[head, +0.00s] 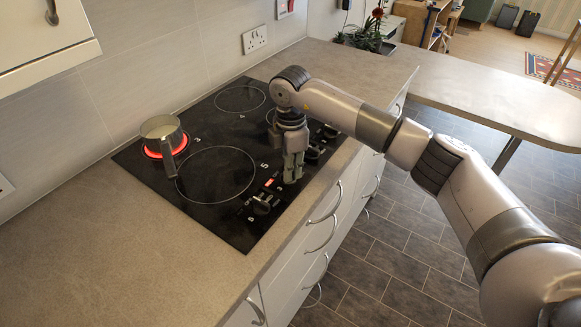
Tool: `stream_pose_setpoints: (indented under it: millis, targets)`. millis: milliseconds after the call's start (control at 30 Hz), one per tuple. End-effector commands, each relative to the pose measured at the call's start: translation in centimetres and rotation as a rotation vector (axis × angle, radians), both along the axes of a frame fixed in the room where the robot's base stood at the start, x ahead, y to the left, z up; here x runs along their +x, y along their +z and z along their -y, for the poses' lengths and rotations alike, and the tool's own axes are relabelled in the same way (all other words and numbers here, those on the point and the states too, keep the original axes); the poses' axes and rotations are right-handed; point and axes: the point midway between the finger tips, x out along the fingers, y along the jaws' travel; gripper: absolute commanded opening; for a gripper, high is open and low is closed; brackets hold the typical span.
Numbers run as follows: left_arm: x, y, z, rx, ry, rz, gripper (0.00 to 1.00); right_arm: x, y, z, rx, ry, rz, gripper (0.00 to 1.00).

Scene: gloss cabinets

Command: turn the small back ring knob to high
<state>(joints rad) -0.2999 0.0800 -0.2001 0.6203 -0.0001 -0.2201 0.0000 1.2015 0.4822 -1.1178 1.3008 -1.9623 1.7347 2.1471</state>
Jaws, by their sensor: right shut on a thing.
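The black glass hob (235,228) is set in the worktop, with a row of dark knobs along its right side. One knob (263,203) shows at the near end, and more knobs (314,152) show at the far end. My right gripper (292,178) points down over this row, between them. It is shut on a knob, which its fingers mostly hide. I cannot read that knob's setting. A small ring glows red under a metal pan (160,130) at the back left of the hob. My left gripper is not in view.
The pan's handle (168,164) points toward the front. A red indicator (269,182) is lit beside the knobs. The worktop (120,245) at near left is clear. Drawers with bar handles (322,235) lie below the front edge.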

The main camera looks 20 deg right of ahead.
Motion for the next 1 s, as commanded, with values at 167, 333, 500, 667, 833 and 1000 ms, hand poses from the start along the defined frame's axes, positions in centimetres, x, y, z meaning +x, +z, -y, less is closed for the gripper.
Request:
stream_pose_setpoints:
  millis: [167,333,500,667,833,1000]
  targets:
    - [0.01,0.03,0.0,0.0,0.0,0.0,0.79,0.09,0.13,0.06,0.0,-0.014,0.004,0.0]
    - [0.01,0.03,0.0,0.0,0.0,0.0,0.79,0.1,0.13,0.07,0.0,-0.015,0.004,0.0]
    - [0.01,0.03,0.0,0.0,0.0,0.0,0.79,0.1,0.13,0.07,0.0,-0.015,0.004,0.13]
    - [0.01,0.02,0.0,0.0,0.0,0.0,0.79,0.07,0.09,0.05,-0.001,-0.013,0.003,0.23]
    - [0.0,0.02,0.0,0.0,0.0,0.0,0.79,0.04,0.04,0.04,0.0,-0.012,0.001,0.3]
    - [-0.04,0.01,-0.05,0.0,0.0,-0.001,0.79,0.02,0.03,0.02,0.0,-0.012,0.001,0.3]
